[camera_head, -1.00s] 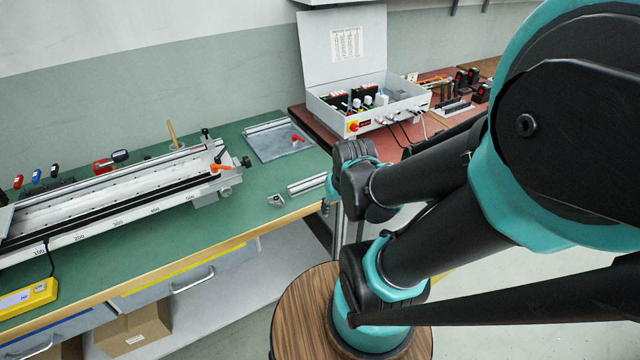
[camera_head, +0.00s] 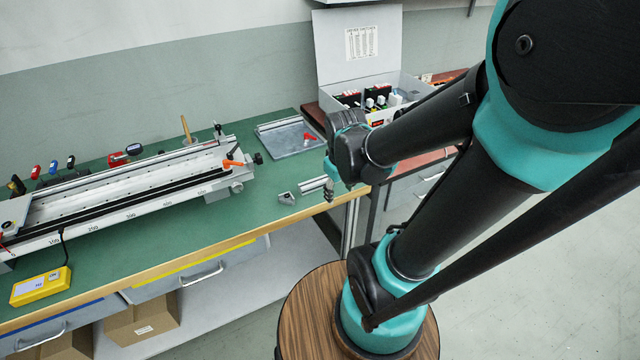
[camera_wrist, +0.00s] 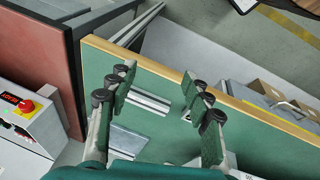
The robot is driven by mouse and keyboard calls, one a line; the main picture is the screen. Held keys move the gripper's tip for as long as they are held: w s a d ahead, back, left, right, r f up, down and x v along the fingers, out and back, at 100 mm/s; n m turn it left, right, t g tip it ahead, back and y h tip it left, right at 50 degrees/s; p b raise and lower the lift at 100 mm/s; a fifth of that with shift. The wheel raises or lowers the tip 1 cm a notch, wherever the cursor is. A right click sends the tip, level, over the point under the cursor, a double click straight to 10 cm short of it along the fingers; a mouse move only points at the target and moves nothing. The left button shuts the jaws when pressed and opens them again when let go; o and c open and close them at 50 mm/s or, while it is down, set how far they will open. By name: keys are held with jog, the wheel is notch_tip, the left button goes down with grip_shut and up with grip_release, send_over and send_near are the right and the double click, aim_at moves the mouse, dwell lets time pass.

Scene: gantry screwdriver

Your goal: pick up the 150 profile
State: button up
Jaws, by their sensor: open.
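The short silver aluminium profile, which I take as the 150 profile (camera_head: 313,185), lies on the green bench near its front right corner. Its right end is partly covered by my gripper (camera_head: 328,192), which points down there. In the wrist view the profile (camera_wrist: 150,102) shows between and beyond the open fingers of my gripper (camera_wrist: 160,85). The fingers are spread on either side of it and hold nothing. I cannot tell the height of the fingertips above the profile.
A small grey bracket (camera_head: 286,198) lies just left of the profile. A grey tray (camera_head: 290,138) with a red-handled part lies behind. A long measuring rail (camera_head: 130,195) fills the bench's left. The switch box (camera_head: 362,50) stands on the adjoining red bench.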

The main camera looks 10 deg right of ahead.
jog(key=w+a+r+n+g+h, duration=0.1)
jog(key=w+a+r+n, duration=0.1)
jog(key=w+n, duration=0.25)
jog(key=w+a+r+n+h, duration=0.1)
jog(key=w+a+r+n, duration=0.2)
jog(key=n, duration=0.2)
jog(key=n+h, duration=0.2)
jog(key=n, duration=0.5)
send_near(319, 180)
jog(key=shift+g, duration=0.4)
jog(key=x, duration=0.4)
jog(key=shift+w+d, duration=0.15)
jog(key=shift+d, duration=0.1)
jog(key=x, duration=0.3)
jog(key=shift+w+f, duration=0.25)
jog(key=shift+w, duration=0.05)
jog(key=shift+x, duration=0.75)
grip_shut()
